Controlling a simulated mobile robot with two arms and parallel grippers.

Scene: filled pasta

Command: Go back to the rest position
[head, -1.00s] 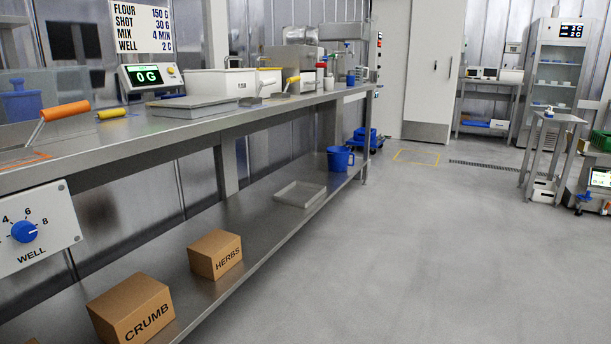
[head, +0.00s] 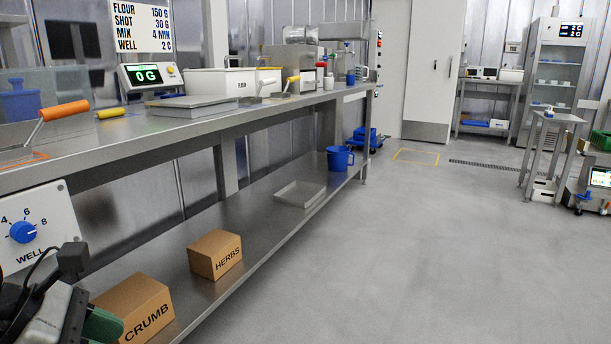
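Part of my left arm with its gripper (head: 72,312) shows at the bottom left corner of the head view, as dark and grey parts with a cable and a green piece. It is in front of the lower shelf and covers part of the CRUMB box (head: 150,312). Its fingertips are not clearly visible, so I cannot tell whether it is open or shut. I see nothing held in it. My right gripper is out of view.
A long steel workbench (head: 215,125) runs along the left, with a scale (head: 148,77), tubs and tools on top. The WELL dial (head: 23,232) is on its front. A HERBS box (head: 215,255) and a blue jug (head: 339,158) stand on its lower shelf.

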